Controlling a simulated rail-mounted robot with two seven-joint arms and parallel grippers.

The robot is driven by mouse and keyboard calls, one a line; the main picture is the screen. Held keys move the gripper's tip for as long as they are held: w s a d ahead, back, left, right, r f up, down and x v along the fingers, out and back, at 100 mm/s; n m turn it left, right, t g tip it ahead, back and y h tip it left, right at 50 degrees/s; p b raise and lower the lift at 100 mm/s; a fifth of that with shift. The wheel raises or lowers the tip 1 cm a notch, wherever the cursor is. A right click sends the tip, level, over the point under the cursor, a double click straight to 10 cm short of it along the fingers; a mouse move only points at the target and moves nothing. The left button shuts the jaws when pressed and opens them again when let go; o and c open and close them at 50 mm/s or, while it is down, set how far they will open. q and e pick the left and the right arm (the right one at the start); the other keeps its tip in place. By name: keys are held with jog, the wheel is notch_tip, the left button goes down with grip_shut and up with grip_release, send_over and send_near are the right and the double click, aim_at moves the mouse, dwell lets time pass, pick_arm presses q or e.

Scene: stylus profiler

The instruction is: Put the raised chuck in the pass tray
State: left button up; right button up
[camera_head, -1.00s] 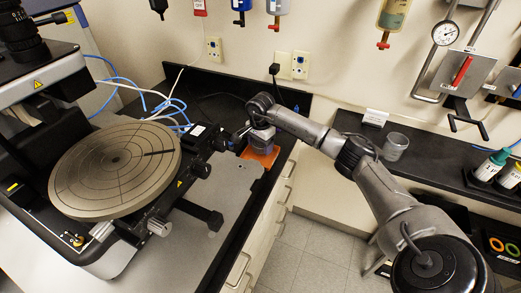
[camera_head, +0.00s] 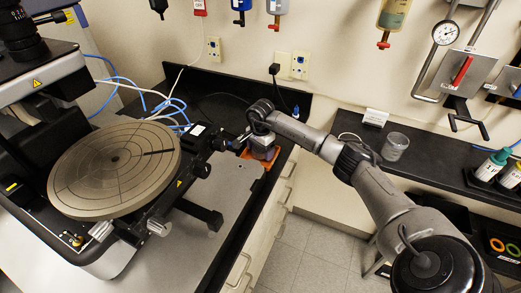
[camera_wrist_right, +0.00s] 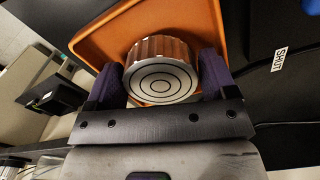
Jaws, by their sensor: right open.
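A round metal chuck with ribbed sides and concentric rings on its face (camera_wrist_right: 160,80) sits in an orange tray (camera_wrist_right: 98,45) in the right wrist view. My right gripper (camera_wrist_right: 162,76) is open, with its purple fingers on either side of the chuck; I cannot tell whether they touch it. In the head view this gripper (camera_head: 262,152) is low over the orange tray (camera_head: 263,177), at the back right of the bench, and hides the chuck. My left gripper is out of view.
The grey bench front is clear.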

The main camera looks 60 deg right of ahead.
notch_tip(320, 180, up, 12)
jog(key=p, duration=0.1)
dwell(0.4)
dwell(0.3)
